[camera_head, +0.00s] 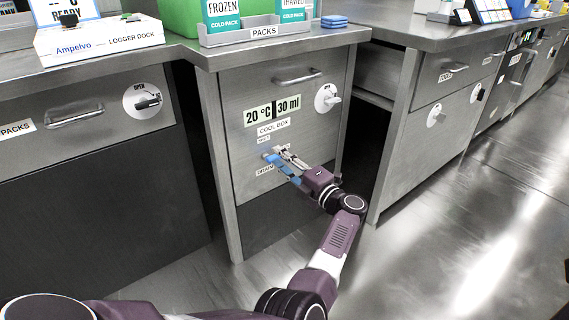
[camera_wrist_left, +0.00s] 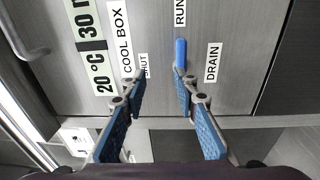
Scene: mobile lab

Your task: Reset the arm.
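My left gripper (camera_head: 276,155) reaches up to the front of the cool box cabinet (camera_head: 225,100), close to its small labels. In the left wrist view, the left gripper (camera_wrist_left: 159,74) has its two blue-padded fingers apart, with nothing between them. A blue lever (camera_wrist_left: 181,53) on the cabinet front lies just beyond the tip of the right-hand finger, among labels reading RUN, DRAIN and a partly hidden SHUT. I cannot tell whether the finger touches it. In the head view the gripper largely covers this spot. My right gripper is not in view.
A drawer handle (camera_head: 297,76) and a round knob (camera_head: 327,98) sit above the gripper. A packs tray (camera_head: 264,33) and a logger dock (camera_head: 100,42) stand on the counters. Other cabinets flank this one; open floor (camera_head: 470,240) lies to the right.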

